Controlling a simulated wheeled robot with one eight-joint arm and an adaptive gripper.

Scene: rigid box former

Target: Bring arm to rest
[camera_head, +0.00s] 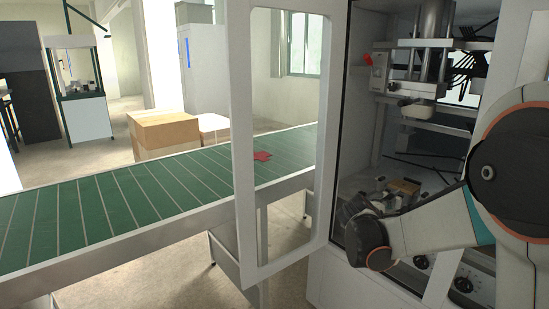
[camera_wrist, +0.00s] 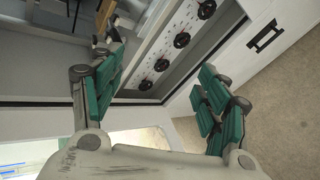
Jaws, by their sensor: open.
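My gripper (camera_wrist: 160,98) is open in the wrist view, its two green-padded fingers wide apart with nothing between them. In the head view my arm reaches in from the right, and my gripper (camera_head: 362,215) is at the opening of the white box-forming machine (camera_head: 340,270). The gripper's fingers are dark and small there. In the wrist view the machine's control panel with several black knobs (camera_wrist: 182,40) lies beyond the gap between the fingers.
The machine's framed door (camera_head: 242,150) stands open in front of the green conveyor (camera_head: 120,205). A red piece (camera_head: 262,156) lies on the belt. Cardboard boxes (camera_head: 165,130) stand behind it. Inside the machine, a press head (camera_head: 415,88) hangs above a small brown item (camera_head: 404,187).

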